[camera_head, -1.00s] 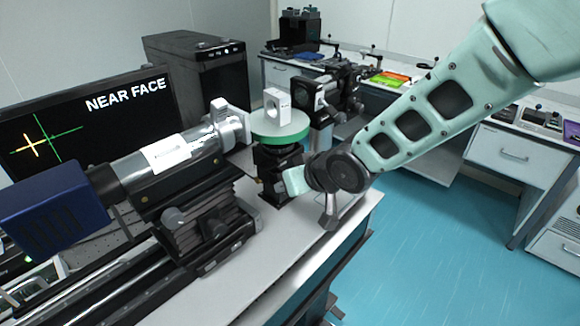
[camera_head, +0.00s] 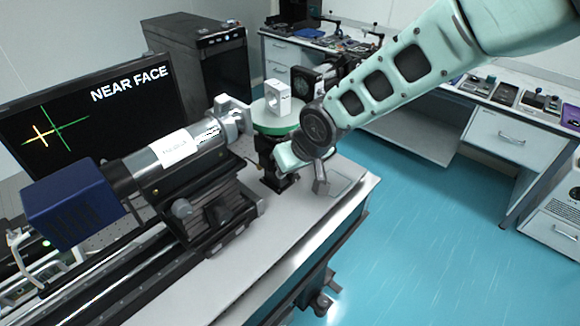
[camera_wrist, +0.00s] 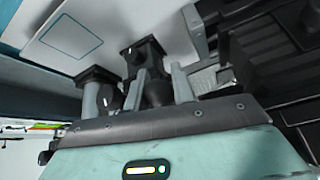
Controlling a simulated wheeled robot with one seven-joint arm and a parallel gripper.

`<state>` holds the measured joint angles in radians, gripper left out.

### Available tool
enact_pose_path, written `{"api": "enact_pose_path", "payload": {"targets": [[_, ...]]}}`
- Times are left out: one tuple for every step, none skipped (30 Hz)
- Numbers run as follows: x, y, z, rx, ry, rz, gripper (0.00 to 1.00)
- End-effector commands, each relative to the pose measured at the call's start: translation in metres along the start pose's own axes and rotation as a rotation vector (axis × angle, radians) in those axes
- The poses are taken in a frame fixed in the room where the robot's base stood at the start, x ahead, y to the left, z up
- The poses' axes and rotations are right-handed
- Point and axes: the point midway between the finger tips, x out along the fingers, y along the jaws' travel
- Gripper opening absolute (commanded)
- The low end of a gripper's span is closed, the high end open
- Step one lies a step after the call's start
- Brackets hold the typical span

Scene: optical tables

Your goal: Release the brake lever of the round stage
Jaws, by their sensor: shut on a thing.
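The round stage (camera_head: 275,128) is a green-rimmed disc on a black mount at the end of the bench. A white block (camera_head: 277,97) with a round hole stands on it. My gripper (camera_head: 283,158) is beside the mount, below the disc; its fingertips are hard to make out there. In the wrist view, my gripper (camera_wrist: 158,76) has two light grey fingers close together, shut on a dark part (camera_wrist: 157,91) between them. This looks like the brake lever, but its shape and angle are mostly hidden.
A silver tube instrument (camera_head: 185,148) with a blue rear box (camera_head: 72,205) lies left of the stage. A monitor (camera_head: 95,120) reading NEAR FACE stands behind it. The white bench top (camera_head: 250,268) is clear toward its front edge. Blue floor (camera_head: 420,240) is open at right.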

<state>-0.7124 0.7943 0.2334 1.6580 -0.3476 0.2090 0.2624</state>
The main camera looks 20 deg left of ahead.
Motion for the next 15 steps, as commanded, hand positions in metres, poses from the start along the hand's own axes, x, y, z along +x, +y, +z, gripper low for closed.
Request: {"api": "enact_pose_path", "payload": {"targets": [[-0.0003,0.0001,-0.0009,0.000,0.002,0.000,0.02],[-0.0003,0.0001,-0.0009,0.000,0.002,0.000,0.02],[-0.0003,0.0001,-0.0009,0.000,0.002,0.000,0.33],[-0.0003,0.0000,-0.0009,0.000,0.002,0.000,0.42],[-0.0003,0.0000,-0.0009,0.000,0.002,0.000,0.46],[-0.0003,0.0000,-0.0008,0.000,0.002,0.000,0.46],[-0.0003,0.0000,-0.0008,0.000,0.002,0.000,0.46],[-0.0003,0.0000,-0.0007,0.000,0.002,0.000,0.46],[-0.0002,0.0000,-0.0007,0.000,0.002,0.000,0.46],[-0.0002,-0.0001,-0.0006,0.000,0.002,0.000,0.46],[-0.0002,-0.0001,-0.0006,0.000,0.002,0.000,0.46],[-0.0003,0.0000,-0.0006,0.000,0.002,0.000,0.46],[-0.0006,0.0000,-0.0006,0.000,0.002,0.000,0.46],[-0.0012,0.0000,-0.0006,0.000,0.002,0.000,0.46],[-0.0026,0.0000,-0.0007,0.000,0.003,0.000,0.46]]}}
